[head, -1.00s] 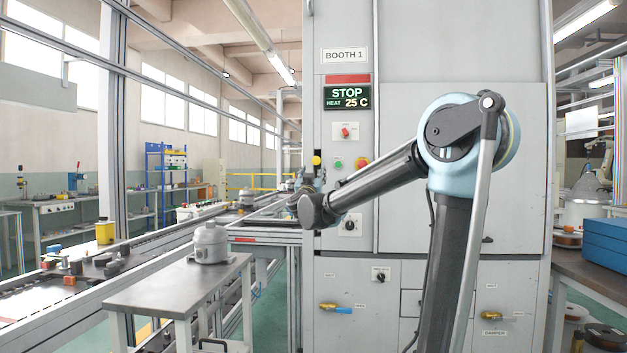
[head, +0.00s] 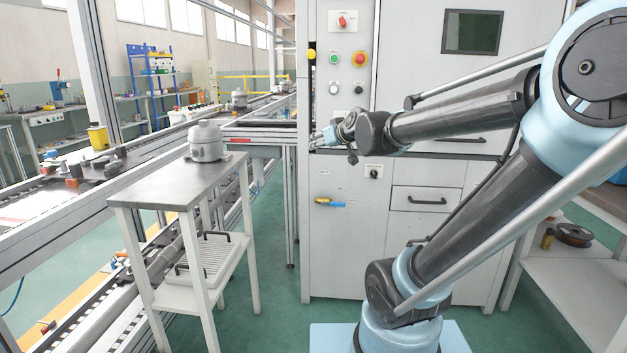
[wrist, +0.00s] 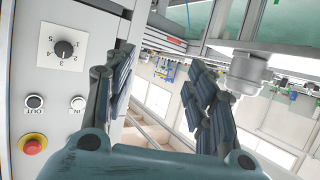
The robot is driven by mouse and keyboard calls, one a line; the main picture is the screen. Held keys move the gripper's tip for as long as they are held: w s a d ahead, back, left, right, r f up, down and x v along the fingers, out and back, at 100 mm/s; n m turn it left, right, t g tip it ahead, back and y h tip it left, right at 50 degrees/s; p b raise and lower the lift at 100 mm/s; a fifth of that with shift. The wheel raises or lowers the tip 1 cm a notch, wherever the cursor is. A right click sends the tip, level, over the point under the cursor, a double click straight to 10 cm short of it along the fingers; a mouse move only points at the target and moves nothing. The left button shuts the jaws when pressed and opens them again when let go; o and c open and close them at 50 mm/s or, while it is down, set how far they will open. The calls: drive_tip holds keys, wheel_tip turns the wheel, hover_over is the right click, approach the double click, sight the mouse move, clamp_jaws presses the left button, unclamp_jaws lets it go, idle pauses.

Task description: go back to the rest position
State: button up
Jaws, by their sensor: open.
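My gripper (head: 325,137) is at the left front of the grey booth cabinet (head: 345,235), beside its row of buttons and partly hidden by my wrist. In the wrist view my gripper (wrist: 158,82) shows two jointed dark fingers spread apart, with nothing between them. The cabinet face, with a numbered dial (wrist: 64,49), stands to the left of the fingers in that view. A grey compressor (head: 206,141) stands upright on a small metal-topped table (head: 160,182), to the left of my gripper and apart from it.
A white rack (head: 205,262) with black handles sits on the table's lower shelf. A conveyor line (head: 85,200) runs along the left. A red button (head: 359,58) is on the cabinet. A shelf bench (head: 580,260) stands at right. Green floor lies open between the table and cabinet.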

drive_tip(key=s+d+f+m+g+h, duration=0.2)
drive_tip(key=s+d+f+g, duration=0.3)
drive_tip(key=s+d+f, duration=0.3)
drive_tip(key=s+d+f+m+g+h, duration=0.3)
drive_tip(key=s+d+f+g, duration=0.2)
drive_tip(key=s+f, duration=1.2)
drive_tip(key=s+d, duration=0.3)
drive_tip(key=shift+s+h, duration=0.15)
drive_tip(key=shift+h, duration=0.15)
drive_tip(key=shift+w+a+f+g, duration=0.1)
drive_tip(key=shift+w+f+g, duration=0.15)
drive_tip(key=shift+w, duration=0.25)
